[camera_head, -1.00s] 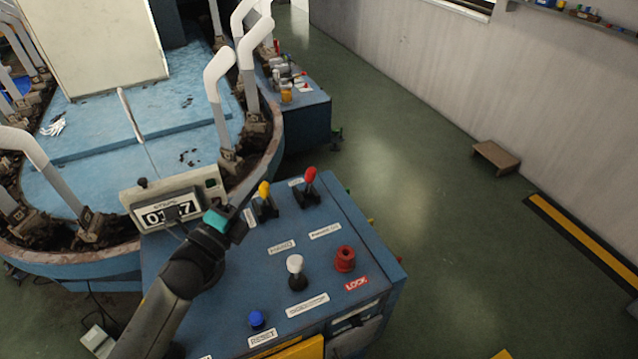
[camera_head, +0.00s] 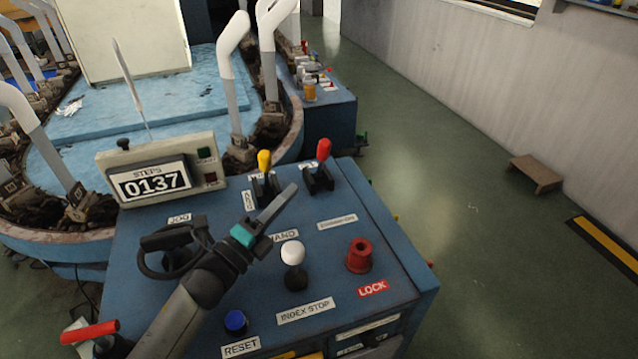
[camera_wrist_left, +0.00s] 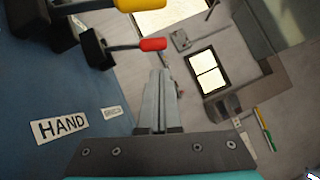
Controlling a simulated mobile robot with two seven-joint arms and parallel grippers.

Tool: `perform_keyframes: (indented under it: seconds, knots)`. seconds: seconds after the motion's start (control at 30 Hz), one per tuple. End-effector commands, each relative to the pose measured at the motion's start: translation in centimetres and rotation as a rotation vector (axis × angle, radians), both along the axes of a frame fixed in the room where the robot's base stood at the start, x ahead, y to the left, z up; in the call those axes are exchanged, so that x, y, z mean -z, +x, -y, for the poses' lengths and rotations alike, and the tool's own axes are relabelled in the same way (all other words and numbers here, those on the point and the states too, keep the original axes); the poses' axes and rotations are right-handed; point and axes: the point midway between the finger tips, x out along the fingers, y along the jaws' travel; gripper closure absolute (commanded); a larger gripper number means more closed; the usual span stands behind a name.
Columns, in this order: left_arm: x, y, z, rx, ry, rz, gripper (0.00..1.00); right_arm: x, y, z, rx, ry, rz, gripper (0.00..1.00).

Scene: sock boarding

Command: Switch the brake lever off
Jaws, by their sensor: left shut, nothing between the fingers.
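Two levers stand at the back of the blue control panel (camera_head: 345,275). One has a red grip (camera_head: 323,150) on a black base, the other a yellow grip (camera_head: 264,161) on a black base; both grips stand up in the head view. I cannot read a brake label by either. My left gripper (camera_head: 290,190) is shut and empty over the panel, its tips just in front of the two levers and seemingly apart from them. In the left wrist view the red grip (camera_wrist_left: 153,44) lies just beyond the fingertips (camera_wrist_left: 160,75), with the yellow grip (camera_wrist_left: 140,4) at the top edge.
A STEPS counter (camera_head: 160,178) reading 0137 stands at the panel's back left. A white knob (camera_head: 292,253), a red LOCK button (camera_head: 360,255) and a blue RESET button (camera_head: 235,321) are nearer. A red handle (camera_head: 90,332) shows at lower left.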

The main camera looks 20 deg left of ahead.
Motion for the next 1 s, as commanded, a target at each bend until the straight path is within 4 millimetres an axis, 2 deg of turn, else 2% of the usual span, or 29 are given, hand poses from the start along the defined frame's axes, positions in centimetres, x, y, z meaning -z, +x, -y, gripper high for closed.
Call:
perform_keyframes:
  seconds: [0.03, 0.17, 0.67, 0.83, 1.0]
  knots:
    - [0.9, 0.0, 0.0, 0.0, 0.0, 0.0, 1.0, 0.9, 0.2, 0.1, 0.001, -0.001, 0.003, 0.5]
    - [1.4, 0.0, 0.0, 0.0, 0.0, 0.0, 1.0, 1.4, 0.4, 0.3, 0.001, -0.003, 0.007, 0.5]
    - [1.4, 0.2, 0.1, -0.001, -0.001, 0.001, 1.0, 1.4, 0.4, 0.3, 0.001, -0.003, 0.008, 0.5]
    - [1.0, 1.7, 0.7, 0.001, -0.001, 0.004, 1.0, 1.6, 0.5, 0.4, 0.001, -0.004, 0.009, 0.5]
    - [0.5, 4.1, 1.6, 0.0, -0.001, 0.004, 1.0, 1.8, 0.7, 0.5, 0.002, -0.006, 0.011, 0.5]
